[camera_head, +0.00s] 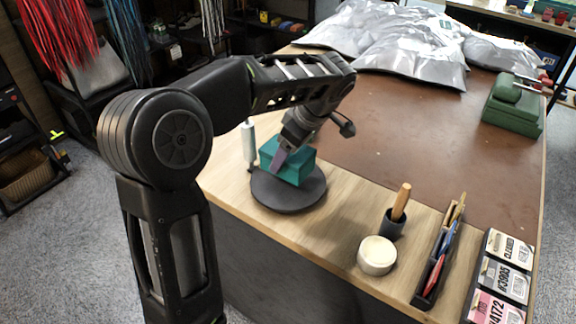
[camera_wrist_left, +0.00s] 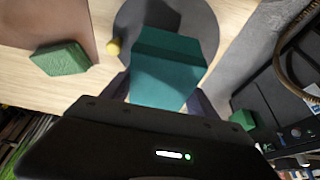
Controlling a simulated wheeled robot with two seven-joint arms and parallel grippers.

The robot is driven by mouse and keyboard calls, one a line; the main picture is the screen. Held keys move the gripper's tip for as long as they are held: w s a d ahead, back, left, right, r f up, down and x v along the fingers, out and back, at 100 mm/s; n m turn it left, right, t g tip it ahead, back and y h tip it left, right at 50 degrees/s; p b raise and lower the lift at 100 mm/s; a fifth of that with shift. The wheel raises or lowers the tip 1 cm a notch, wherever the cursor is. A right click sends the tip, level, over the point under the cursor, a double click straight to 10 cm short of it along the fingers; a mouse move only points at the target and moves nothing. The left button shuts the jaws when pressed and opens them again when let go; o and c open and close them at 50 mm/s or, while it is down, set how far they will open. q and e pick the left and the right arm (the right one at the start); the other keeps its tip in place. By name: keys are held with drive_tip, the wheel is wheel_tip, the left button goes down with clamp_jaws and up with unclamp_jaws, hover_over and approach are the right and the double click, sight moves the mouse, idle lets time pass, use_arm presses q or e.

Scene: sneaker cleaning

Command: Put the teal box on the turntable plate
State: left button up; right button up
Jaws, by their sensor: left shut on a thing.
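The teal box (camera_head: 295,165) is held in my left gripper (camera_head: 284,154) over the round dark turntable plate (camera_head: 290,200). I cannot tell whether the box's underside touches the plate or hangs just above it. In the left wrist view the teal box (camera_wrist_left: 168,78) sits between the two fingers of my left gripper (camera_wrist_left: 160,98), and part of the grey plate (camera_wrist_left: 198,25) shows beyond it. The gripper is shut on the box. The right gripper is not in view.
A white bottle-like thing (camera_head: 248,143) stands just left of the plate. A cream bowl (camera_head: 376,256), a dark cup with a wooden handle (camera_head: 392,225) and a tool tray (camera_head: 432,275) are to the right. Silver bags (camera_head: 400,45) lie at the back. The brown mat's middle is clear.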

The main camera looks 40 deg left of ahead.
sight(297, 154)
use_arm(q)
wheel_tip(297, 154, down, 4)
drive_tip(key=shift+r, duration=0.2)
drive_tip(key=shift+f, duration=0.1)
drive_tip(key=o, duration=1.6)
drive_tip(key=shift+f, duration=0.1)
drive_tip(key=v, duration=0.6)
drive_tip(key=shift+d+r, duration=0.1)
drive_tip(key=shift+r, duration=0.25)
drive_tip(key=p+v, duration=0.4)
drive_tip(key=shift+r+p, duration=0.3)
drive_tip(key=shift+r, duration=0.15)
drive_tip(key=shift+d+r+p, duration=0.25)
drive_tip(key=shift+r+p, duration=0.05)
drive_tip(key=shift+p, duration=0.1)
